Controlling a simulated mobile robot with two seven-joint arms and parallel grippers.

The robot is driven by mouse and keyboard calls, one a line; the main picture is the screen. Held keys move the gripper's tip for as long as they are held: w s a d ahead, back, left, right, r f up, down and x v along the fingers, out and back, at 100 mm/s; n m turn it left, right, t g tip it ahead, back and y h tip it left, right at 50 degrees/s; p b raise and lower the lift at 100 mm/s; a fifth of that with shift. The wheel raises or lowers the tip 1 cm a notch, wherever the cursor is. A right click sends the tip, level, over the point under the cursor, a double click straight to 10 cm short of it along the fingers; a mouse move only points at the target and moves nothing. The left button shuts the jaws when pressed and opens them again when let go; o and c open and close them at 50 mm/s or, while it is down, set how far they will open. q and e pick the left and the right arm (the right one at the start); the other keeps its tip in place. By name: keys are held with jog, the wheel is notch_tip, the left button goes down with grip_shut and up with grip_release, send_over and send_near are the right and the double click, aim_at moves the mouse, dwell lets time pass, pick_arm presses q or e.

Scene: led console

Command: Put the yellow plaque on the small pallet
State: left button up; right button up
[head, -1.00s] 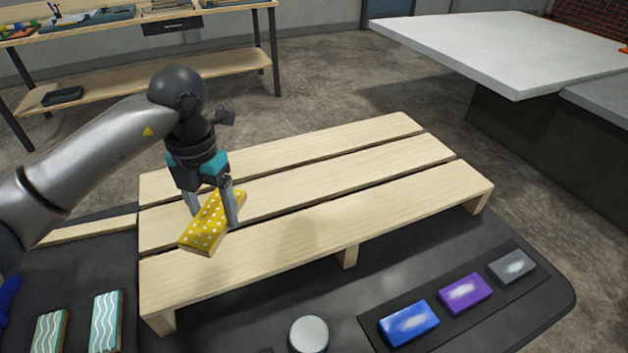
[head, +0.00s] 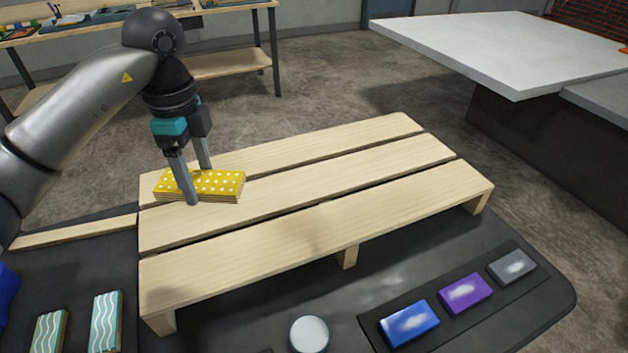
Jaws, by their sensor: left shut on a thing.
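The yellow plaque (head: 218,184) has white dots and a wood-coloured edge. It is in the head view, over the back left part of the small pallet (head: 330,205), a low frame of pale wooden slats. My left gripper (head: 198,184) is shut on the plaque, with one finger on its near side and the other on its far side. The plaque looks about level; I cannot tell if it touches the slats. My right gripper is not in view.
Blue (head: 409,323), purple (head: 465,293) and grey (head: 511,267) blocks lie on a dark strip at the front right. Two wavy-striped plaques (head: 105,321) lie at the front left. A round white disc (head: 309,334) is at the front. The pallet's middle and right are clear.

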aim_at(225, 258)
pick_arm(q)
jog(key=shift+r+n, duration=0.15)
jog(key=shift+n, duration=0.25)
jog(key=shift+f, duration=0.45)
notch_tip(225, 258, down, 19)
jog(key=b, duration=0.3)
jog(key=shift+f+b, duration=0.1)
jog(key=shift+b, duration=0.3)
jog(key=o, duration=1.4)
jog(key=shift+f, duration=0.15)
notch_tip(225, 258, up, 12)
jog(key=shift+r+p, duration=0.2)
jog(key=shift+p, duration=0.85)
